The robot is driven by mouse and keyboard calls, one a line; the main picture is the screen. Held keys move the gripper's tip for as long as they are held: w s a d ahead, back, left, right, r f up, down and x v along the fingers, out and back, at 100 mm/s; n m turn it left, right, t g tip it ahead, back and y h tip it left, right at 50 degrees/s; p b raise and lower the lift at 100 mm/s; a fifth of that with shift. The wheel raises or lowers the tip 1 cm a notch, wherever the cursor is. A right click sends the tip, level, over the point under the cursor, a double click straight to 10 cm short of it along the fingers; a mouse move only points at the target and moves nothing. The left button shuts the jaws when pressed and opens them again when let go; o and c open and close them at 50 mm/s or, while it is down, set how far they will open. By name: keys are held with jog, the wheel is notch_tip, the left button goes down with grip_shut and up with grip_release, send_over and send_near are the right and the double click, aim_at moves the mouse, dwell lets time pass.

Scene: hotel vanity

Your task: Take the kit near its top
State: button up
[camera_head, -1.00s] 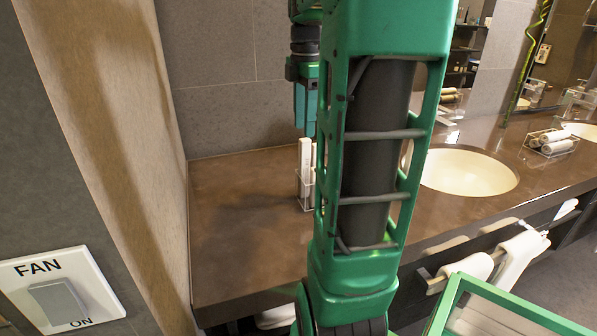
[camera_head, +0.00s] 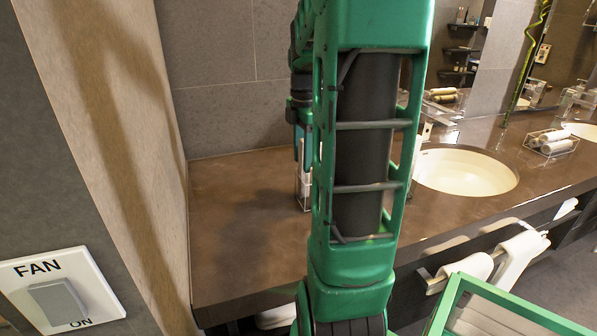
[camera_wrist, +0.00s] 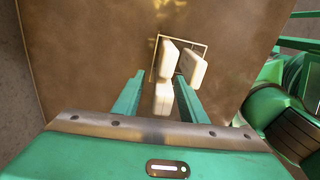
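Several white, upright kits stand in a thin clear holder on the brown counter. In the wrist view one kit (camera_wrist: 162,98) shows between the fingers, with a second kit (camera_wrist: 167,56) just beyond it and a third (camera_wrist: 192,65) to the right. The holder (camera_wrist: 206,47) shows as a thin frame around them. My gripper (camera_wrist: 159,75) is open and points down over the holder, its fingers on either side of the nearest kit. I cannot tell whether they touch it. In the head view my arm hides most of the holder (camera_head: 301,203) and kits.
The counter (camera_head: 235,220) is clear left of the holder. A sink (camera_head: 465,172) lies to its right, with a rack of rolled towels (camera_head: 551,142) beyond. A tiled wall (camera_head: 225,110) stands behind, and a wood-toned partition (camera_head: 115,110) is at the left.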

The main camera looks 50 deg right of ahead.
grip_shut()
